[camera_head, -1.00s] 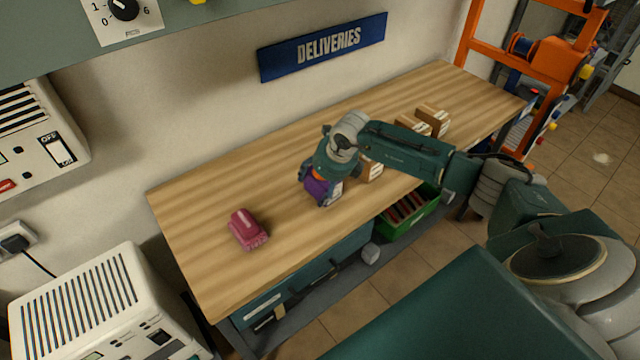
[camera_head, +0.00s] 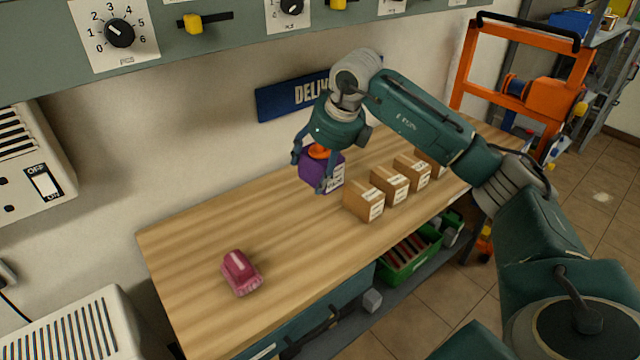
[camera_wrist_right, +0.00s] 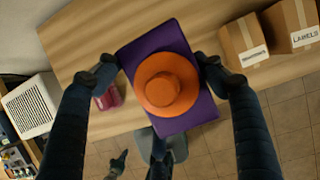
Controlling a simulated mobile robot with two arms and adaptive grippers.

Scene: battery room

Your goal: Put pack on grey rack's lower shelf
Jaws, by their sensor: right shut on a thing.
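The purple pack (camera_head: 318,172) has an orange round knob on top and a white label on its side. My right gripper (camera_head: 318,160) is shut on the pack and holds it above the wooden bench. In the right wrist view the purple pack (camera_wrist_right: 168,80) sits between the fingertips, with its orange knob facing the camera. A grey rack (camera_head: 612,42) stands at the far upper right, partly cut off by the frame; its lower shelf cannot be made out clearly.
Several cardboard boxes (camera_head: 364,200) stand in a row right of the pack. A dark pink object (camera_head: 240,272) lies on the bench (camera_head: 190,255). A green crate (camera_head: 412,262) sits below it. An orange frame (camera_head: 540,82) stands before the rack. Tiled floor (camera_head: 590,250) is clear at right.

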